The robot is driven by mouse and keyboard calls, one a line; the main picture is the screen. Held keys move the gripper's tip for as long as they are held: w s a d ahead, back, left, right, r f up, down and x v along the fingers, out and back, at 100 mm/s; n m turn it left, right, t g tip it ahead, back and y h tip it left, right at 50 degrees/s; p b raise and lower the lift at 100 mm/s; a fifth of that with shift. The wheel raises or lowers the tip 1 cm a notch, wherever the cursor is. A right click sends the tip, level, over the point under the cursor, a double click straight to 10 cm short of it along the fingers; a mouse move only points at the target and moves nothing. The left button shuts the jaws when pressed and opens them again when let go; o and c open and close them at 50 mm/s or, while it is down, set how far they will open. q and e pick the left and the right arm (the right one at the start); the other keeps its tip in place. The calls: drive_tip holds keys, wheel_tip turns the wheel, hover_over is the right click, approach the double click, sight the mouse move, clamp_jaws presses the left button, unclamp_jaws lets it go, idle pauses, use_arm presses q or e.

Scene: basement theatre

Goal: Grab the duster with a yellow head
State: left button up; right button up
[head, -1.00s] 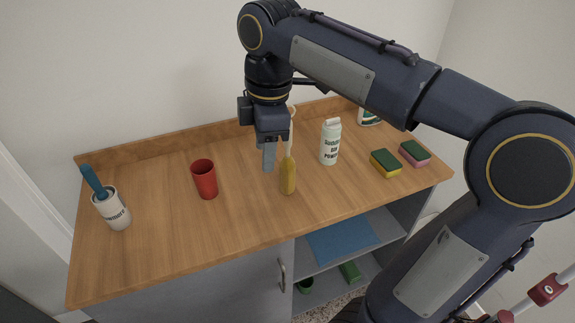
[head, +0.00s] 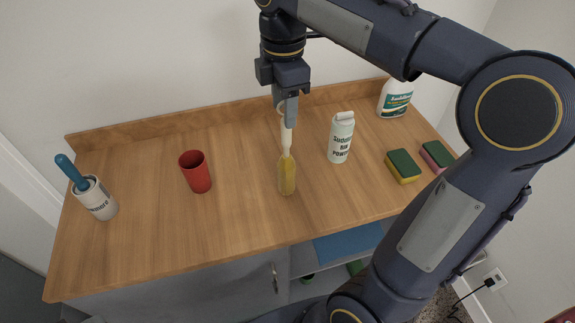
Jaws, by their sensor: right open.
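The duster has a yellow head (head: 287,176) and a white handle with a loop at its far end. It lies on the wooden counter (head: 235,205) near the middle, head toward the front edge. My right gripper (head: 288,116) is open and points down at the loop end of the handle, overlapping it in the head view. I cannot tell whether its fingers are around the handle or just above it. The fingers hide part of the loop. My left gripper is not in view.
A red cup (head: 196,173) stands left of the duster, and a white powder bottle (head: 341,138) close on its right. Green-topped sponges (head: 403,166) and a spray bottle (head: 395,99) are farther right. A white canister (head: 97,199) with a blue-handled item (head: 71,172) stands at far left.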

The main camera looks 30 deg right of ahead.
drive_tip(key=f, duration=0.3)
drive_tip(key=shift+w+d, duration=0.15)
drive_tip(key=shift+d, duration=0.15)
drive_tip(key=shift+f, duration=0.55)
clamp_jaws()
